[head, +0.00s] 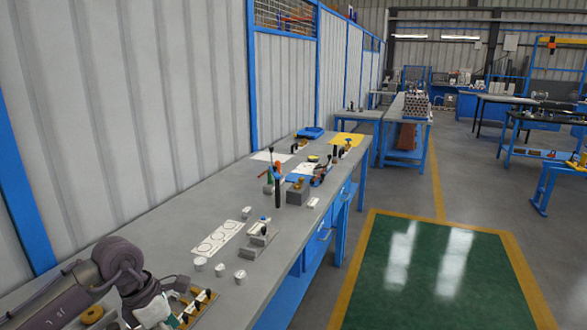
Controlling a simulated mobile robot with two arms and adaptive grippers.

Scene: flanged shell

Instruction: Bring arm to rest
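My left arm (115,262) comes in from the lower left over the near end of the grey workbench (190,228). Its forearm bends down toward the bench, and its silvery wrist end (152,309) is at the bottom edge of the picture. The fingers of my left gripper are not visible there, so I cannot see whether it holds anything. My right arm and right gripper are not in view.
A rack with dark-topped pieces (197,303) lies close beside the wrist. Several small white cylinders (240,277), a white plate with circles (217,238) and a grey fixture (260,240) stand farther along. A ribbed wall (130,110) borders the bench's left side. Green floor (435,285) is clear.

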